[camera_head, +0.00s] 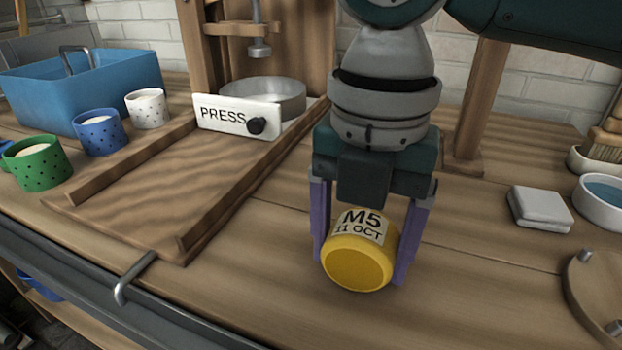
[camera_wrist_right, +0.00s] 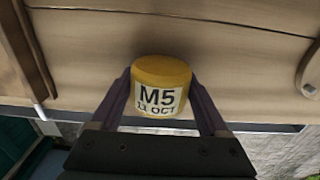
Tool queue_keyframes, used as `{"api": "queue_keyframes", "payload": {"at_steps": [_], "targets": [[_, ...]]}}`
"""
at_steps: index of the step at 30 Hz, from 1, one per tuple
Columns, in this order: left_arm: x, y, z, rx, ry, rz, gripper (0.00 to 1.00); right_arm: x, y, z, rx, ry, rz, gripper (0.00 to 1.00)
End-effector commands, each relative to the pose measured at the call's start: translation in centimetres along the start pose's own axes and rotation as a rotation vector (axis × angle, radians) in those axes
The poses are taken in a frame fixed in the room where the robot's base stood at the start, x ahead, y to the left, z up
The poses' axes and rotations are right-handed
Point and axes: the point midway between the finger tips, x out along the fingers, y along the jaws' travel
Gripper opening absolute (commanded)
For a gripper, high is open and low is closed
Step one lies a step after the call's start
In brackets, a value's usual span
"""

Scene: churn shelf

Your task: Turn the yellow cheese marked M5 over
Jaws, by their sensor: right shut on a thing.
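The yellow cheese (camera_head: 357,269) is a short round block with a pale label that reads M5, 11 OCT. My right gripper (camera_head: 364,262) is shut on it, with one purple finger on each side. In the head view the cheese is tilted, with a flat face toward the camera and the label on its upper side. I cannot tell whether it touches the tabletop. In the right wrist view the cheese (camera_wrist_right: 162,80) sits between the fingertips of the gripper (camera_wrist_right: 160,95), label facing the camera. My left gripper is not in view.
A wooden press board (camera_head: 120,205) with a PRESS sign (camera_head: 222,114) and metal hoop (camera_head: 265,92) is at left. Green (camera_head: 38,165), blue (camera_head: 100,135) and white (camera_head: 148,108) cups stand beyond it. A white block (camera_head: 541,207) and water bowl (camera_head: 603,200) are at right.

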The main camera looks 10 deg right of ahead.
Motion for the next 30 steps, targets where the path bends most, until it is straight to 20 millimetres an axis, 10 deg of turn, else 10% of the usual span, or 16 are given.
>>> {"api": "queue_keyframes", "payload": {"at_steps": [30], "targets": [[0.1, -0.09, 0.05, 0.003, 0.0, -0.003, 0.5, 0.52, 0.04, 0.02, 0.0, 0.0, 0.001, 0.16]]}}
